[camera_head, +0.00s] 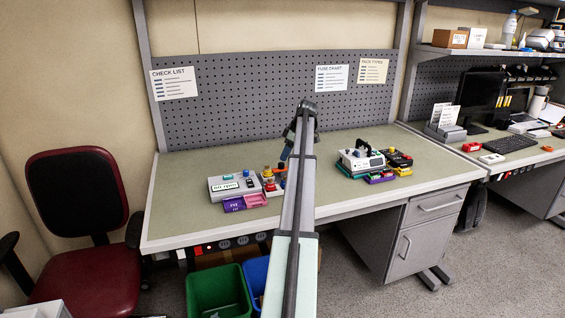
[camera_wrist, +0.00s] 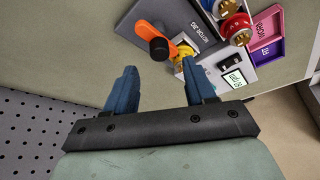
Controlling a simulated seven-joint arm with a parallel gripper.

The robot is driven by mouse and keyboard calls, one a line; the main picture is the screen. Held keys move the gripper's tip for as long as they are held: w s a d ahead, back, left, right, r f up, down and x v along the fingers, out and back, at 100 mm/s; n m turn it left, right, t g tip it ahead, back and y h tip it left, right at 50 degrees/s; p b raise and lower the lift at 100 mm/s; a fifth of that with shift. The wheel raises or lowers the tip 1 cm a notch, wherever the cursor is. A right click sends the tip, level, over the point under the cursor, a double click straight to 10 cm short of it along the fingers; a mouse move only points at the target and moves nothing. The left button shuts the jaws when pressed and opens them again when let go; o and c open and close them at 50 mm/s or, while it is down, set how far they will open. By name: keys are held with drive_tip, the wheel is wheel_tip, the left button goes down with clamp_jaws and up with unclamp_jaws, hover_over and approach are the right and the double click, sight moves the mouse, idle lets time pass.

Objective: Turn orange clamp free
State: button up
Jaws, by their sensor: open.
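The orange clamp (camera_wrist: 147,31) is in the upper middle of the wrist view, an orange bar with a black knob (camera_wrist: 160,48) at its near end. It sits by a dark plate (camera_wrist: 188,22) with printed lettering. My gripper (camera_wrist: 159,67) is open and empty, its two blue fingers apart, with the knob beyond the gap between the fingertips. No contact with the clamp is visible. In the head view my own arm hides most of the gripper and the clamp; a bit of blue finger shows (camera_head: 284,154).
A grey box with a green display (camera_head: 230,187), purple and pink trays (camera_head: 255,200) and red-yellow parts stand left of my arm on the bench (camera_head: 185,180). A white device (camera_head: 361,159) with coloured trays stands to the right. Pegboard is behind; the bench's left end is clear.

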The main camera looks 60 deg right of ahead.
sight(281, 163)
drive_tip(key=shift+x, duration=2.5)
drive_tip(key=shift+s, duration=0.1)
clamp_jaws()
